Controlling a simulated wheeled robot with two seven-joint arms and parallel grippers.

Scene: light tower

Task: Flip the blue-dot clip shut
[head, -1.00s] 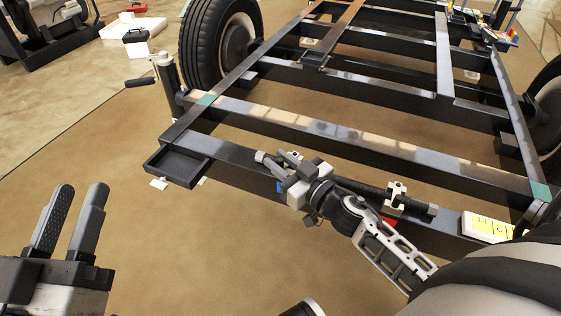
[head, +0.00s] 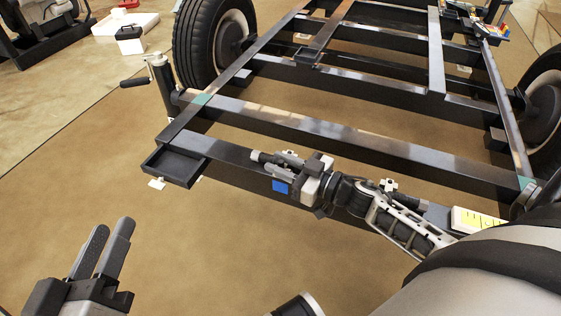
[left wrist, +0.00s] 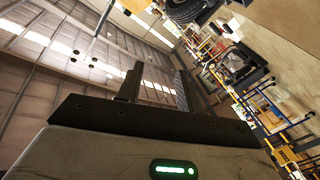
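A shallow black tray (head: 172,167) is fixed at the frame's left front corner, near a jack (head: 163,85). A yellow-and-white label (head: 478,220) is at the right. Wheels stand on both sides.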

